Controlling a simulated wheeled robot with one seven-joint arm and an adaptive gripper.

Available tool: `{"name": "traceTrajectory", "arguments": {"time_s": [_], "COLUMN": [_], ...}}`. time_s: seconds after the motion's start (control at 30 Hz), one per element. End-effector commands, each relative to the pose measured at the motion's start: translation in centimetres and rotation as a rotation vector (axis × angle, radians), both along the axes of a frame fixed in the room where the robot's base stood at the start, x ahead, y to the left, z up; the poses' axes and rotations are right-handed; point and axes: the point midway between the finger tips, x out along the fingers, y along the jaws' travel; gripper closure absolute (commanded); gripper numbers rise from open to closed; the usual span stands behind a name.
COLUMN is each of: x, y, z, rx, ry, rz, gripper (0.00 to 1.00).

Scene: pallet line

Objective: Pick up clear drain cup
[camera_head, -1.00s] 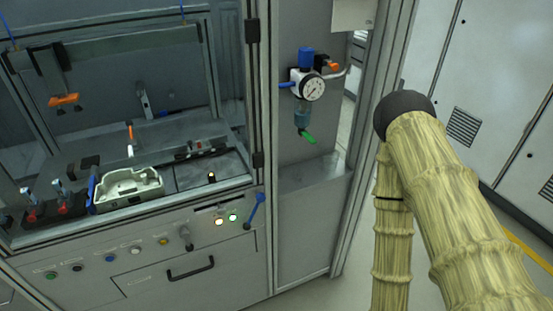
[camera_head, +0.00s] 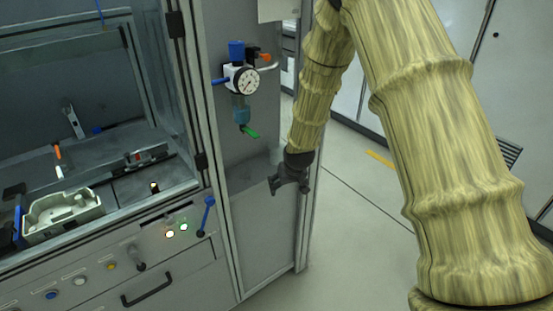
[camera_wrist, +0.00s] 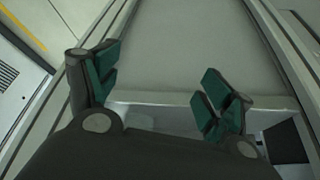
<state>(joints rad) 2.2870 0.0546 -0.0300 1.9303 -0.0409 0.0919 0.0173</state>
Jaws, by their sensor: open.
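The clear drain cup is most likely the bluish see-through bowl (camera_head: 241,108) under the round pressure gauge (camera_head: 246,80) on the cabinet's side panel. A green lever (camera_head: 249,132) sticks out below it. My gripper (camera_head: 274,187) is lower and to the right of the bowl, clear of it, beside the panel's ledge. In the wrist view my gripper (camera_wrist: 158,82) is open and empty, its green-padded fingers wide apart. The wrist view shows a grey panel between the fingers. The cup does not show there.
A metal post (camera_head: 306,200) stands close to my gripper at the panel's right edge. To the left, a machine bay holds a pale tray-like part (camera_head: 62,213). A blue lever (camera_head: 206,214) juts out below the bay. The floor (camera_head: 350,240) at right is open.

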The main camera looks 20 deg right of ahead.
Motion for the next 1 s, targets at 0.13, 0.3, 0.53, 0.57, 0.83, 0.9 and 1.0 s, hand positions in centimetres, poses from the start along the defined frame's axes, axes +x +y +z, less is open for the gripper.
{"name": "traceTrajectory", "arguments": {"time_s": [0.13,0.3,0.53,0.57,0.83,0.9,1.0], "x": [5.5,8.3,9.7,9.8,11.5,11.8,12.0], "y": [-0.7,-1.2,-1.4,-1.4,-1.4,-1.4,-1.4], "z": [7.4,12.4,13.1,12.8,10.1,9.7,9.4], "rx": [-0.006,-0.01,-0.012,-0.012,-0.012,-0.012,-0.012], "ry": [-0.074,-0.113,-0.122,-0.122,-0.122,-0.123,-0.124], "rz": [-0.003,-0.006,-0.007,-0.007,-0.007,-0.007,-0.007], "gripper": [0.19,0.19,0.19,0.19,0.19,0.19,0.19]}}
